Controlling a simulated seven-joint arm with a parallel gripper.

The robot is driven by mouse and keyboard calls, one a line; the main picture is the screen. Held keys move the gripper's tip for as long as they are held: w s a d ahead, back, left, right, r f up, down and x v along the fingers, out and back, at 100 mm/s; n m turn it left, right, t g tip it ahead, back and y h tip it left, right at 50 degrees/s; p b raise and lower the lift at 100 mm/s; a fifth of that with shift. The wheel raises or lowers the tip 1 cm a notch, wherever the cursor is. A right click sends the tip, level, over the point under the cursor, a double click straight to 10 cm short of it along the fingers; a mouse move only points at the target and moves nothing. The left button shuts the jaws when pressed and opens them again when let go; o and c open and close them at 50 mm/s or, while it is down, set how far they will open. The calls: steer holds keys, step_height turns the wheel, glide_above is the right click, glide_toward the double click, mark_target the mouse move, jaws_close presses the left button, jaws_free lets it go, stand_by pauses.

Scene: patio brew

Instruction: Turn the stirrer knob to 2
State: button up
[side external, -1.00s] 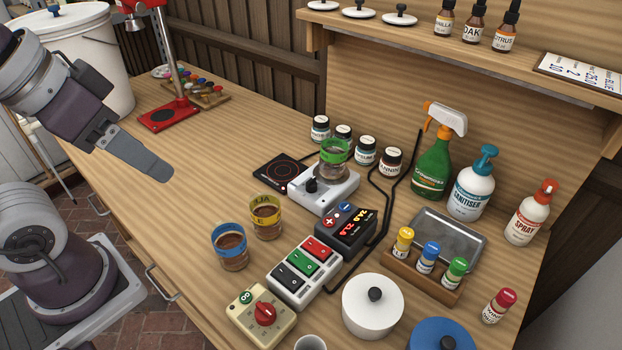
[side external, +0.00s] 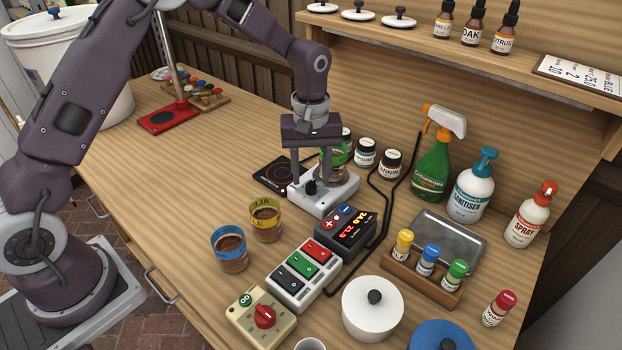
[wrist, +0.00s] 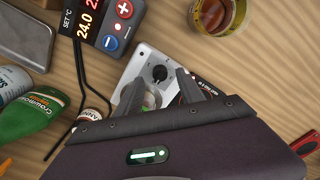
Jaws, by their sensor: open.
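The stirrer (side external: 337,196) is a white box with a black knob (side external: 310,188) on its front face. A glass jar with a green band (side external: 343,157) stands on it, partly hidden behind my gripper. My gripper (side external: 309,185) points down over the stirrer, its fingers open with one on each side of the knob. In the wrist view the black knob (wrist: 160,73) shows a light pointer mark, just ahead of the fingertips (wrist: 159,88). I cannot tell whether the fingers touch the knob. The dial numbers are too small to read.
A temperature controller (side external: 345,232) with red and yellow digits stands in front of the stirrer. A power strip (side external: 304,270) and two banded jars (side external: 265,220) are nearer the front. A black hot plate (side external: 276,173) is to the left. Black cables run along the right.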

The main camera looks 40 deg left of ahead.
mark_target(311, 187)
step_height(311, 187, down, 2)
steer(key=shift+f, duration=0.15)
jaws_close()
